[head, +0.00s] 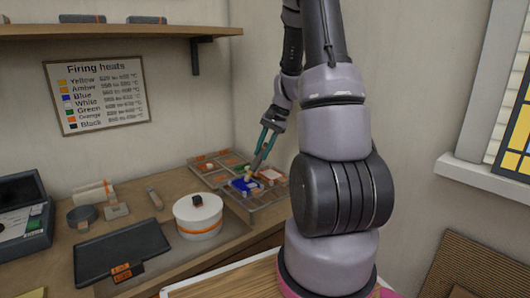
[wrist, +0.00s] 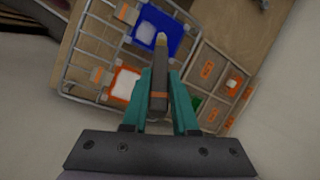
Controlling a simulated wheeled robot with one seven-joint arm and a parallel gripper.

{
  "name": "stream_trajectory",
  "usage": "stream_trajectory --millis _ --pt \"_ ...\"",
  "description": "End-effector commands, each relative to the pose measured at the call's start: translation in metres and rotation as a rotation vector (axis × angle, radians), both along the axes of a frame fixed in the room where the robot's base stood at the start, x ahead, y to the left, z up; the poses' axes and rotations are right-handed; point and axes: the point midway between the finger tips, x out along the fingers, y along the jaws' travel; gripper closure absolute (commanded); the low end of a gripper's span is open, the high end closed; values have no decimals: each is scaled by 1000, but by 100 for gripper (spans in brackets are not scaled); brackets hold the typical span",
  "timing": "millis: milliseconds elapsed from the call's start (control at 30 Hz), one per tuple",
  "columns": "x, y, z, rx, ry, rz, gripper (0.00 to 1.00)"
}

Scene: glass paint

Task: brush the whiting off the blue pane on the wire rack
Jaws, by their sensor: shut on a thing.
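The blue pane (head: 240,187) lies on the wire rack (head: 262,204) at the table's back right corner. In the wrist view the blue pane (wrist: 172,46) is at the top, with a white patch of whiting (wrist: 146,32) on it. My gripper (head: 262,150) is shut on a brush (wrist: 158,72), which points away from my fingers with its pale tip over the pane. I cannot tell whether the tip touches the glass. The wire rack (wrist: 78,60) also shows at left in the wrist view. The gripper (wrist: 159,88) hides part of the rack there.
An orange-edged pane with white on it (wrist: 122,84) lies near the blue one. A divided wooden tray (wrist: 222,75) adjoins the rack. A white pot with an orange band (head: 198,216), a dark tray (head: 122,251) and an open case (head: 25,222) stand further left.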

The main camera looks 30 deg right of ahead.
Motion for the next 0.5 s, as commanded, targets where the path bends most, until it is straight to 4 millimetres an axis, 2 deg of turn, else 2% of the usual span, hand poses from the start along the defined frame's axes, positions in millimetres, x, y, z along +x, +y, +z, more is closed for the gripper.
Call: stream_trajectory --millis 500 --pt "32 7 0 -1 1 2 100"
